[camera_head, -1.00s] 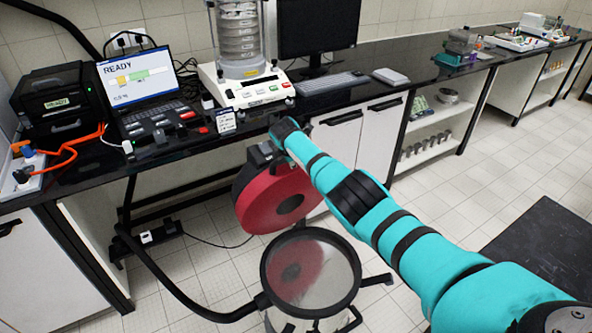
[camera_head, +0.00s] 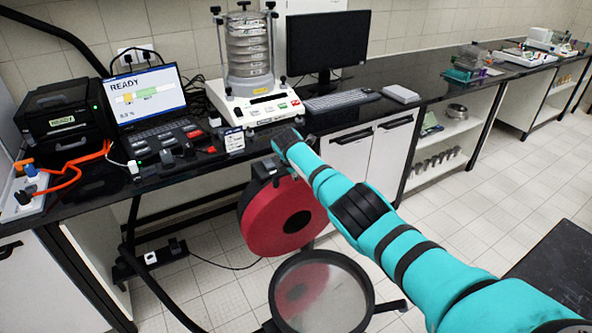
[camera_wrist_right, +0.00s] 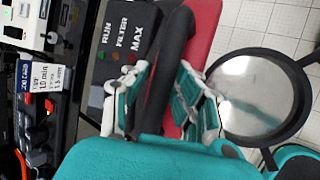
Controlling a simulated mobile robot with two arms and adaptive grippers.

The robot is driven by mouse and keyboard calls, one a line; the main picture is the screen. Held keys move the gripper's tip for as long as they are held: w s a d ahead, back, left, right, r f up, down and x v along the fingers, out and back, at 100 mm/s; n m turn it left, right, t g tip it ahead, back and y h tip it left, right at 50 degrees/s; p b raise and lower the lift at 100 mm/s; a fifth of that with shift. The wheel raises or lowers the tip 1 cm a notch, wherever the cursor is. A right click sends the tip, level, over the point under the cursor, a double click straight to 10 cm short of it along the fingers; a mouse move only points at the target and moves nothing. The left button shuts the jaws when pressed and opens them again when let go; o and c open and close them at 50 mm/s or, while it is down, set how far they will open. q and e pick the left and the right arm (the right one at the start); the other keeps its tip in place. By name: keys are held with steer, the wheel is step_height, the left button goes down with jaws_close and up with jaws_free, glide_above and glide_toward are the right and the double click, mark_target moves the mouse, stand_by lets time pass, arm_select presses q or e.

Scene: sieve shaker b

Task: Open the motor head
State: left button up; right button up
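The motor head (camera_head: 262,222) is a red disc with a dark round centre. It is tipped up on its edge behind the drum, its underside facing the drum's side. The drum's round rim and pale interior (camera_head: 322,295) lie uncovered below it. In the right wrist view the motor head's black panel (camera_wrist_right: 127,42) reads RUN, FILTER, MAX, and its black handle (camera_wrist_right: 172,62) runs between the fingers. My right gripper (camera_wrist_right: 165,98) appears shut on this handle, one finger on each side. In the head view my right arm hides the gripper's fingers. My left gripper is not in view.
The black bench (camera_head: 235,160) holds a laptop (camera_head: 148,95), a sieve shaker (camera_head: 250,105), a monitor (camera_head: 328,42) and a keyboard (camera_head: 342,101). Its front edge runs close to the motor head. A hose and cable lie at the left. Tiled floor (camera_head: 440,225) is free at the right.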

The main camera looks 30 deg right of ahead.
steer(key=shift+o, duration=1.4)
steer(key=shift+s, duration=0.1)
steer(key=shift+f, duration=0.1)
steer(key=shift+s+a+r, duration=0.2)
steer(key=shift+r, duration=0.2)
steer(key=v, duration=1.1)
steer(key=shift+r, duration=0.1)
